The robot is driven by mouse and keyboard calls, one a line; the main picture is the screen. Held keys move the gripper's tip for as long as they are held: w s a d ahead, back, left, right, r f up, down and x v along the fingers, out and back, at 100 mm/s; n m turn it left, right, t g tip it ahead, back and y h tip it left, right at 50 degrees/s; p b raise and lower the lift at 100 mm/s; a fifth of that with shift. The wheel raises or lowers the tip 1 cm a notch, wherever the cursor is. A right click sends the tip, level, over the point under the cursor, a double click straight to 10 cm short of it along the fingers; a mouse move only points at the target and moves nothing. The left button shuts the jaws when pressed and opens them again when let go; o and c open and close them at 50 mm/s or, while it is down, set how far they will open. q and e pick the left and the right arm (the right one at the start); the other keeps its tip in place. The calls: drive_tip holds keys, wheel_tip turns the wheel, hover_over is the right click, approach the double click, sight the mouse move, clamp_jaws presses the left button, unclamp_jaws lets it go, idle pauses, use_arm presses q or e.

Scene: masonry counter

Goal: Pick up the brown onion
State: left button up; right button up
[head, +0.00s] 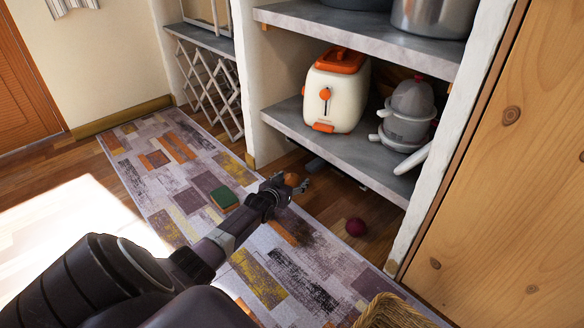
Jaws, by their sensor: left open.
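The brown onion (291,180) is a small orange-brown round thing at the far end of my left arm, low in front of the shelf unit. My left gripper (292,187) is open, with its fingers around or just beside the onion. The fingers partly hide it, and I cannot tell whether they touch it. My right gripper is not in the head view.
A dark red ball-like thing (355,227) lies at the rug's edge. A green block (223,198) lies on the patterned rug (180,225). A wicker basket (388,314) is at the bottom.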

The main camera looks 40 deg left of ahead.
use_arm(q)
drive_tip(key=c, duration=1.3)
drive_tip(key=shift+r, duration=0.1)
